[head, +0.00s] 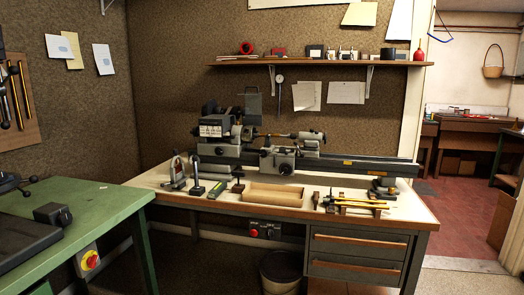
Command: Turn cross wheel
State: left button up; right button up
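A small bench lathe stands along the back of the workbench (418,203). Its grey headstock (212,128) is at the left and its long bed (365,164) runs to the right. The carriage (267,160) sits near the middle of the bed. A small round wheel (285,169) on the carriage front looks like the cross wheel; it is too small to make out its handle or angle. Neither of my grippers is in view, and nothing is touching the lathe.
A green bench (105,207) with a red stop button (91,260) stands at the near left. A bin (281,272) stands under the workbench, left of the drawers (357,266). A shelf (320,63) hangs above.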

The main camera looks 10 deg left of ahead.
aim_at(263, 153)
jog(key=i+j, duration=0.3)
jog(key=i, duration=0.2)
jog(key=i+j, duration=0.3)
jog(key=i, duration=0.2)
jog(key=i+j, duration=0.3)
jog(key=i, duration=0.2)
jog(key=i+j, duration=0.3)
jog(key=i, duration=0.2)
